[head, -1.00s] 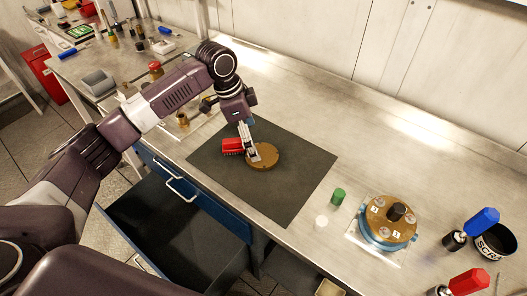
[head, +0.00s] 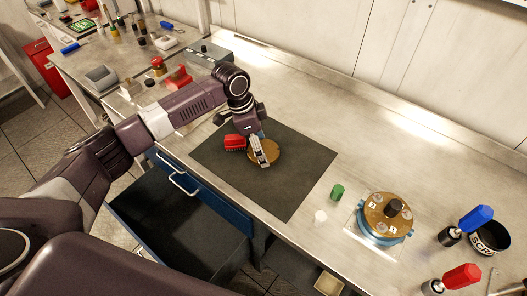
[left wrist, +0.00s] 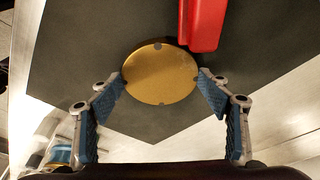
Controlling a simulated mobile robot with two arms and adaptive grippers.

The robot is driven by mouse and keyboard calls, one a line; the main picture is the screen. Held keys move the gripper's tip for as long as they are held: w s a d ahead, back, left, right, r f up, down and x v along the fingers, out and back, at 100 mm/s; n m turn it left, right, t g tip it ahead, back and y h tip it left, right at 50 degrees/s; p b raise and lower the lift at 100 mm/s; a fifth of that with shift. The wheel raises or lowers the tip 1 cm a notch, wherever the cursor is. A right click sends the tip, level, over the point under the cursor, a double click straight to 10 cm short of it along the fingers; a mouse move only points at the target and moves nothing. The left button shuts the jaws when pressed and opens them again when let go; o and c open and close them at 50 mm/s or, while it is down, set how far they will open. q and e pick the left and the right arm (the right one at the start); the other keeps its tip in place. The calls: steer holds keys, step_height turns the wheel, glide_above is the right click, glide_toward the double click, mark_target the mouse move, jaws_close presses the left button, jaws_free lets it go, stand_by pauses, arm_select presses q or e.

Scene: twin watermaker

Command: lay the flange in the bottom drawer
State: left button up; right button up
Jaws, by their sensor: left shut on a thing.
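The flange, a round brass disc (head: 266,153), is at the dark mat (head: 285,185) on the bench. It also shows in the left wrist view (left wrist: 160,75). My left gripper (head: 259,154) reaches down over it and is shut on its edges, with one finger on each side (left wrist: 162,88). I cannot tell whether the disc is clear of the mat. The bottom drawer (head: 165,225) is pulled out below the bench at left, with a dark, empty-looking interior. My right gripper is not in view.
A closed blue drawer (head: 215,202) is above the open one. The bench behind the mat is clear.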

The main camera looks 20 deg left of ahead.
arm_select(q)
steer(key=c, duration=1)
steer(key=shift+w+r, duration=0.1)
steer(key=shift+r, duration=0.05)
steer(key=shift+c, duration=0.6)
